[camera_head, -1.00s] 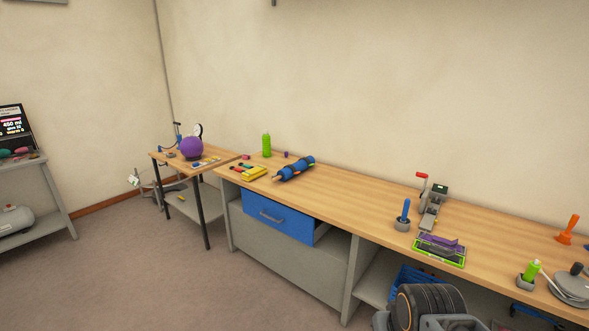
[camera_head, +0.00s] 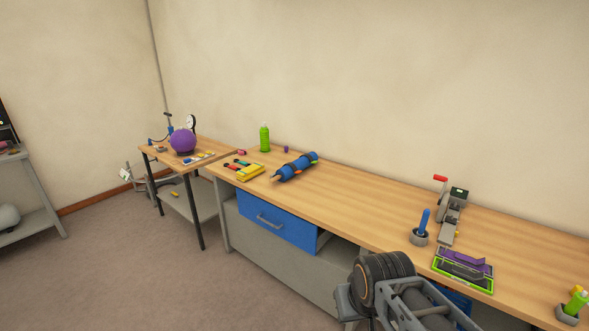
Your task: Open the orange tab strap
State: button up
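A blue roll (camera_head: 296,167) lies on the wooden workbench with dark straps around it. Small orange spots show on it, but they are too small to tell which strap has the orange tab or whether any strap is open. My arm shows at the lower right, in front of the bench. My gripper is not in view, so I cannot see what it holds. The arm is well apart from the roll.
The workbench (camera_head: 365,200) is clear between the roll and a blue-handled tool in a grey holder (camera_head: 420,232). Yellow items (camera_head: 250,173) lie left of the roll. A green bottle (camera_head: 264,138) stands behind. A blue drawer (camera_head: 275,221) sits below, partly pulled out.

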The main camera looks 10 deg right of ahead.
aim_at(293, 167)
jog(key=u, duration=0.2)
jog(key=i, duration=0.25)
jog(key=u, duration=0.8)
jog(key=i, duration=2.35)
jog(key=z, duration=1.25)
jog(key=i, duration=0.75)
jog(key=z, duration=0.85)
